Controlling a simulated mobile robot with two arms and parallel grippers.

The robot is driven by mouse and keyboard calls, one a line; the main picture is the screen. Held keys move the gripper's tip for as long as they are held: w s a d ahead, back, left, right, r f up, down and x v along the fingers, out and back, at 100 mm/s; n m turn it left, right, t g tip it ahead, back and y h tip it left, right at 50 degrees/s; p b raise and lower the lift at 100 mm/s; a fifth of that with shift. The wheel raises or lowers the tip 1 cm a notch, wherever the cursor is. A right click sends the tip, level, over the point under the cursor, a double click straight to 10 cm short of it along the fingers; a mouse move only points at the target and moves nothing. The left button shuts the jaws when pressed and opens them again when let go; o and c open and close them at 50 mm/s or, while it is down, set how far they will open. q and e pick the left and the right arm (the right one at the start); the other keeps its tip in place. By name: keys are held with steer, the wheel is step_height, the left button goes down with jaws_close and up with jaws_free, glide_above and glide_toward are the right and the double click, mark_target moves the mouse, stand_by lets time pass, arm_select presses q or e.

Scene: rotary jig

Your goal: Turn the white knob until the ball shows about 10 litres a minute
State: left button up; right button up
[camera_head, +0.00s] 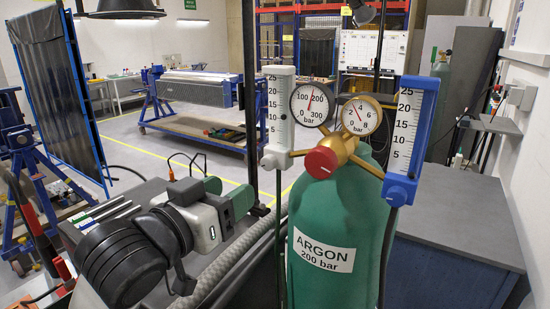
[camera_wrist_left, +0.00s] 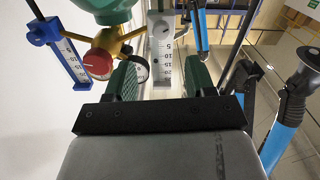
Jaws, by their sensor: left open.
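The white flowmeter (camera_head: 279,105) stands upright left of the gauges, with a scale up to 25; its white knob (camera_head: 268,162) is at its foot. I cannot read its ball surely in the head view. In the left wrist view the white flowmeter (camera_wrist_left: 163,75) appears upside down, with a small dark spot in its tube. My left gripper (camera_head: 229,194) is open and empty, lower and to the left of the white knob, apart from it. In the wrist view its green fingers (camera_wrist_left: 161,72) stand either side of the flowmeter's line. My right gripper is not in view.
The blue flowmeter (camera_head: 404,130) stands at the right. A red knob (camera_head: 321,162) and two gauges (camera_head: 312,104) crowd the brass regulator (camera_head: 340,150) between the flowmeters. The green argon cylinder (camera_head: 335,210) is below. A grey bench (camera_head: 455,215) stands at the right.

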mark_target(266, 165)
arm_select(q)
steer(key=p+x, duration=0.1)
steer(key=x, duration=0.3)
steer(key=p+x, duration=0.2)
steer(key=x, duration=0.2)
steer(key=shift+w+d+r, duration=0.15)
steer(key=shift+w+r, duration=0.1)
steer(key=shift+w+d+f+p, duration=0.1)
steer(key=shift+w+d+p, duration=0.25)
steer(key=shift+w+p, duration=0.15)
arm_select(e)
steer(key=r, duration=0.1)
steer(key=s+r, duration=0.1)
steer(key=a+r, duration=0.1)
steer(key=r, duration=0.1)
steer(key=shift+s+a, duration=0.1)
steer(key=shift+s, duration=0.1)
arm_select(q)
steer(key=shift+c, duration=0.3)
